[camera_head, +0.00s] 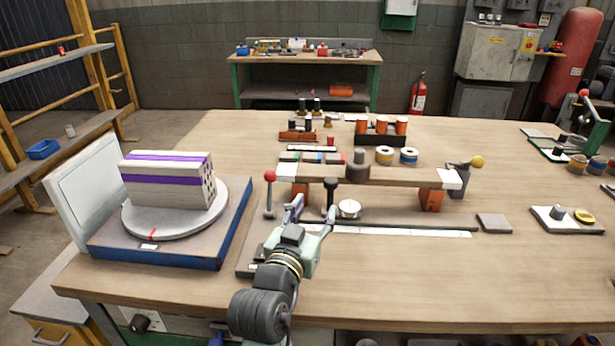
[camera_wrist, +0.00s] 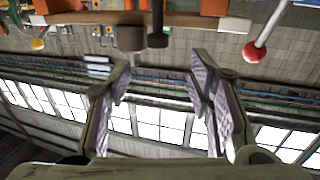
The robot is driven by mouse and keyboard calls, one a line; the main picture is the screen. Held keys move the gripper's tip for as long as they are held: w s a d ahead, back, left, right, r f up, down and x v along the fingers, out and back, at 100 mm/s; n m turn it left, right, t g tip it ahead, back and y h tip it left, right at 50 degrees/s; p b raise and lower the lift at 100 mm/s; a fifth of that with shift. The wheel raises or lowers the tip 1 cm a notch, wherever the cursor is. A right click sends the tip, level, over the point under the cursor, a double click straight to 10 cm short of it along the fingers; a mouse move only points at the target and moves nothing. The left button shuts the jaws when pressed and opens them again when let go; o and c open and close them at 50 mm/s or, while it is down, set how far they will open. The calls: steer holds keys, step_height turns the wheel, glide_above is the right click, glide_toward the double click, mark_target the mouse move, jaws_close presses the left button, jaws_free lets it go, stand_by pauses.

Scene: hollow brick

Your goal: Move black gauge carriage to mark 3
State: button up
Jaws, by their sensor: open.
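The black gauge carriage appears to be the dark piece with a black knob (camera_head: 331,184) on a stem, just behind my gripper, beside a white round dial (camera_head: 349,208). Its lower part is partly hidden by my gripper. In the inverted wrist view its knob (camera_wrist: 158,41) hangs at top centre, beyond the fingertips and apart from them. My gripper (camera_head: 311,212) is open and empty at the left part of the rail. Both fingers show in the wrist view (camera_wrist: 160,78). A pale scale strip (camera_head: 400,231) runs right along the rail; its marks are too small to read.
A red-balled lever (camera_head: 269,177) stands left of my gripper. A wooden bar (camera_head: 395,176) on orange blocks, with a grey cylinder (camera_head: 357,166) on it, lies behind. A turntable (camera_head: 145,226) with a striped block is at left.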

mark_target(329, 185)
steer(key=p+x, duration=0.1)
steer(key=x, duration=0.4)
steer(key=p+x, duration=0.2)
steer(key=x, duration=0.3)
steer(key=shift+w+d+r, duration=0.1)
steer(key=shift+w+d, duration=0.1)
steer(key=shift+d, duration=0.05)
jaws_close()
stand_by(0.5)
